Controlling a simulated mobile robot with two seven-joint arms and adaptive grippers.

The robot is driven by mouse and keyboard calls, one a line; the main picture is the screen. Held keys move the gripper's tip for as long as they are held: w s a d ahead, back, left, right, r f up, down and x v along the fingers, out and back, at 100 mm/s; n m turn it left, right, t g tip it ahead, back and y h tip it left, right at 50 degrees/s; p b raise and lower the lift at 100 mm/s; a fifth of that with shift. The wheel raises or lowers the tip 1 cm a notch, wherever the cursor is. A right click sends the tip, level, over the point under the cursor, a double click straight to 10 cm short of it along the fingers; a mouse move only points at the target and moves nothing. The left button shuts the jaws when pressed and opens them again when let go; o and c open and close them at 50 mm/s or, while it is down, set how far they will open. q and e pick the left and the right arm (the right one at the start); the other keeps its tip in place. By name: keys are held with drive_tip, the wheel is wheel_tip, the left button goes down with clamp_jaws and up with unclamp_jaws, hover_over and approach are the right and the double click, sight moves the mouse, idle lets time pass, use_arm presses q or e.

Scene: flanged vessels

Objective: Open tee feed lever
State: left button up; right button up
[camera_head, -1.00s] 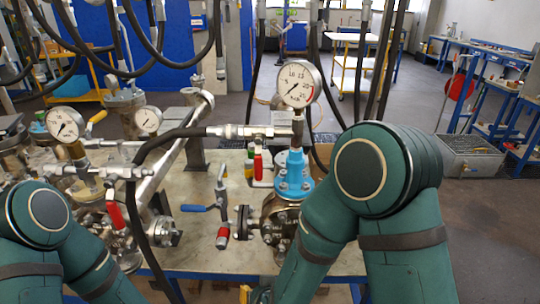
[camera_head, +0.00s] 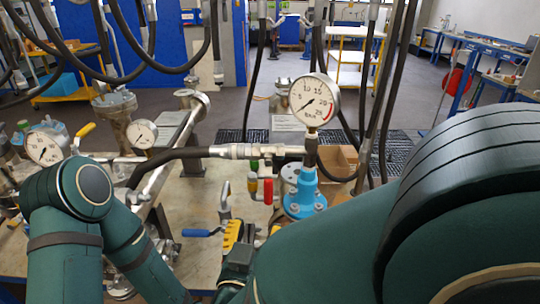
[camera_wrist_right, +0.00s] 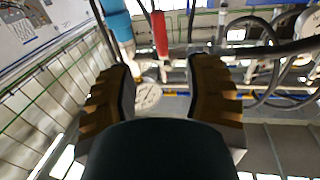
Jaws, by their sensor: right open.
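A red-handled lever (camera_head: 268,190) hangs below the horizontal pipe, just left of the blue flanged neck (camera_head: 304,190). A pressure gauge (camera_head: 314,100) stands above that neck. In the right wrist view the red handle (camera_wrist_right: 160,33) and blue neck (camera_wrist_right: 115,20) show beyond the fingers. A blue-handled lever (camera_head: 202,232) lies lower left. I cannot tell which lever is the tee feed lever. My right gripper (camera_head: 252,234) is open below the red lever; its fingers (camera_wrist_right: 163,90) are apart and empty. My left gripper is out of view.
A black hose (camera_head: 168,161) joins the pipe from the left. Smaller gauges (camera_head: 142,134) and piping stand at left on the bench (camera_head: 208,252). More hoses (camera_head: 385,85) hang behind the blue neck. My right arm hides the right foreground.

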sight(267, 195)
drive_tip(key=w, duration=0.3)
drive_tip(key=w+d, duration=0.1)
drive_tip(key=w, duration=0.3)
drive_tip(key=w+d, duration=0.1)
drive_tip(key=w, duration=0.3)
drive_tip(key=shift+w+d, duration=0.1)
drive_tip(key=shift+w, duration=0.05)
clamp_jaws()
